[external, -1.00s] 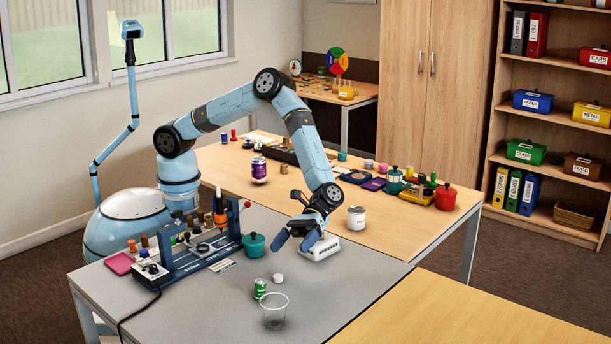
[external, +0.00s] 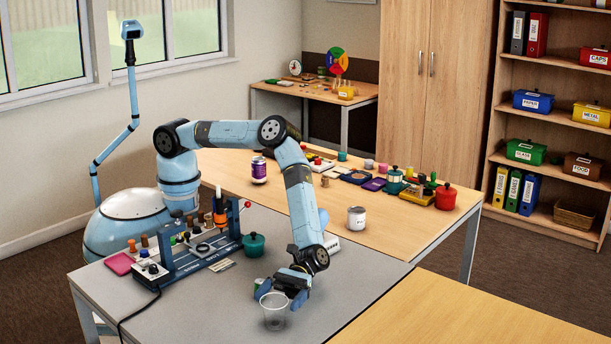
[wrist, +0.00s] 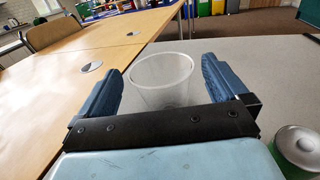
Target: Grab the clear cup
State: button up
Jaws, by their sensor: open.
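The clear cup (external: 275,314) stands upright near the front of the grey table (external: 210,308). My gripper (external: 278,288) is open just behind the cup in the external view. In the wrist view the clear cup (wrist: 161,82) shows between the two blue fingers of my gripper (wrist: 165,80), with a finger on each side. I cannot tell whether either finger touches it. The cup looks empty.
A green can (wrist: 297,148) stands close by at the right of the wrist view. A teal pot (external: 253,244) and a dark blue rack (external: 200,245) stand farther back. The table's front left is clear.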

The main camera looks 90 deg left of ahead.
aim_at(269, 308)
jog(key=shift+x, duration=2.1)
jog(key=c, duration=1)
